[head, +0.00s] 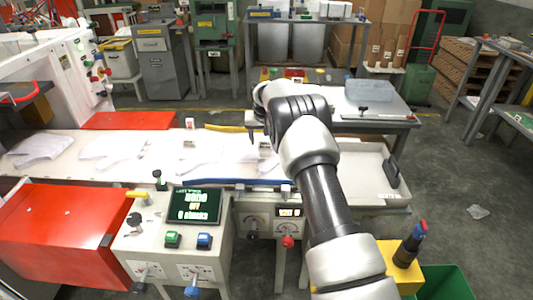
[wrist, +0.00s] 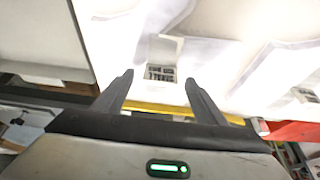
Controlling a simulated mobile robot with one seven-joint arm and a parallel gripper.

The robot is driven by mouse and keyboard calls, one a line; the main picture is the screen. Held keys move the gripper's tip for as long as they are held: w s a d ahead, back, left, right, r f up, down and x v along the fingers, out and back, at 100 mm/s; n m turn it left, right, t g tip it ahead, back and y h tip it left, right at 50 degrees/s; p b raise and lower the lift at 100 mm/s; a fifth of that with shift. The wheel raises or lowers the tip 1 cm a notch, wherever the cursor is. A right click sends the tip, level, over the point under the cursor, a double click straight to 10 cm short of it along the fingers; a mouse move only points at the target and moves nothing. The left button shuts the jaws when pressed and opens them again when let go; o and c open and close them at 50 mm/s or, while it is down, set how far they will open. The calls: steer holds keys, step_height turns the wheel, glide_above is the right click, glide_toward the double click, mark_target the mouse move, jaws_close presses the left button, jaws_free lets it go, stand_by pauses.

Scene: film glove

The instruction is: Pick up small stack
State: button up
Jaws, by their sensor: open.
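My gripper (wrist: 160,88) is open in the wrist view, its two dark fingers apart. A white film stack (wrist: 162,46) with a small printed label lies just beyond and between the fingertips; I see no contact. In the head view, thin white film glove stacks lie in a row on the white belt table, one at the far left (head: 38,147), one beside it (head: 108,150) and one near the middle (head: 205,152). My arm partly covers the table's right part, and the fingers are hard to make out there.
A control box (head: 190,232) with a screen stands at the table's front, beside a red cover (head: 65,222). A grey bin (head: 368,90) sits on the rear table. A yellow box (head: 395,262) with a joystick stands at front right. The floor at right is mostly clear.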

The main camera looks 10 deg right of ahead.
steer(key=shift+x, duration=0.95)
steer(key=shift+r, duration=0.1)
steer(key=shift+c, duration=0.2)
steer(key=c, duration=1.1)
steer(key=shift+r, duration=0.1)
